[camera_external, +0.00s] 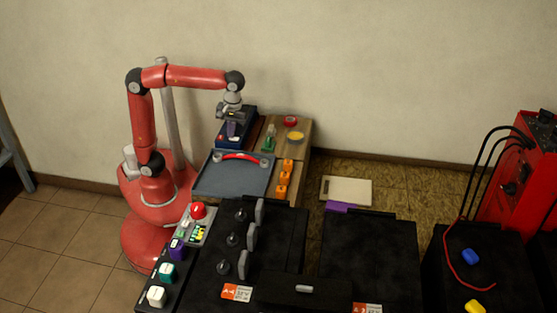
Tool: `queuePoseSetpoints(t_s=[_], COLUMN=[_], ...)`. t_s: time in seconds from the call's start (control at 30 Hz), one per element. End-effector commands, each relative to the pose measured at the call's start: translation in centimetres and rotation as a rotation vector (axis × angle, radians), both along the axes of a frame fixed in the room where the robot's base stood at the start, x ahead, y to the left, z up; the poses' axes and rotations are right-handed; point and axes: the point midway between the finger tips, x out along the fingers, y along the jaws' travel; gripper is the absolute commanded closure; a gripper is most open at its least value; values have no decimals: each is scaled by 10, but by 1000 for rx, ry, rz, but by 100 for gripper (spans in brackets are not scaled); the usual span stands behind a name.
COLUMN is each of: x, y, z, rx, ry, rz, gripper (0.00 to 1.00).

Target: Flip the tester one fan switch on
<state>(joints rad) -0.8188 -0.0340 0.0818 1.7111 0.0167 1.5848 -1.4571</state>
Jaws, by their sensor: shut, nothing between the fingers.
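My gripper (232,131) points down over a blue box (220,141) at the back left of the work surface. Its fingers are shut with nothing held. The box has a dark top and small red and white details on its front, partly hidden by my gripper. I cannot tell whether my fingertips touch it. No label reading tester one can be read, and I cannot make out a fan switch or its position.
A grey tray (215,183) with a red curved handle (240,156) lies in front of the box. A green object (269,142) and several orange pieces (284,179) stand to the right. Black battery-like units fill the foreground. A red cabinet (505,190) stands far right.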

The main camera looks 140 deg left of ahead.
Motion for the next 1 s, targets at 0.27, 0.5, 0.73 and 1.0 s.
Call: queuePoseSetpoints(t_s=[0.27,0.5,0.73,1.0], x=[-1,0,8,10], y=[-2,0,7,10], z=[-6,-6,-3,-3], rx=[40,37,37,40], ry=[-40,-37,-38,-40], rz=[0,0,-1,-1], gripper=[100,100,100,100])
